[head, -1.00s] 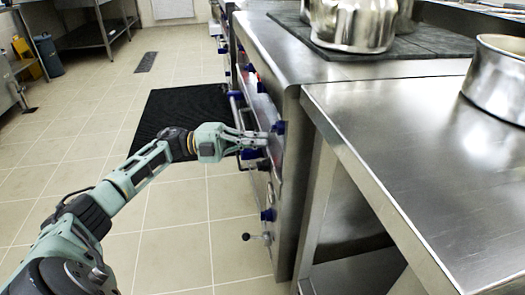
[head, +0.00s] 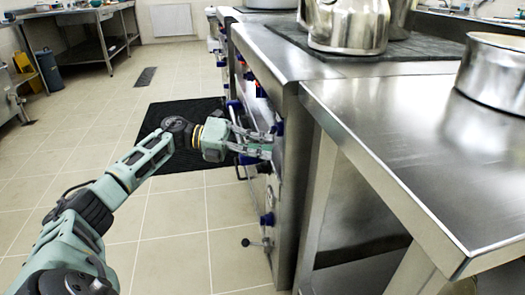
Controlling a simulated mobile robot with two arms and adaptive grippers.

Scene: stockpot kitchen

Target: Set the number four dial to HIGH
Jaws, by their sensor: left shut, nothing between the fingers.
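The stove front (head: 262,115) faces left and carries a row of blue dials. The nearest blue dial in the upper row (head: 279,128) is at the near end of the front. I cannot read any numbers or marks, so I cannot tell which dial is number four or how it is set. My left gripper (head: 272,146) comes in from the left, with its fingers at the stove front beside and just below this dial. It is shut and holds nothing. I cannot tell whether it touches the dial. My right gripper is not in view.
A lower blue knob (head: 267,219) and a lever with a black ball (head: 246,242) jut from the front below. A steel table (head: 430,150) stands at right with a pot (head: 494,75). A kettle (head: 346,27) sits on the stove top. A black mat (head: 180,113) lies on the floor.

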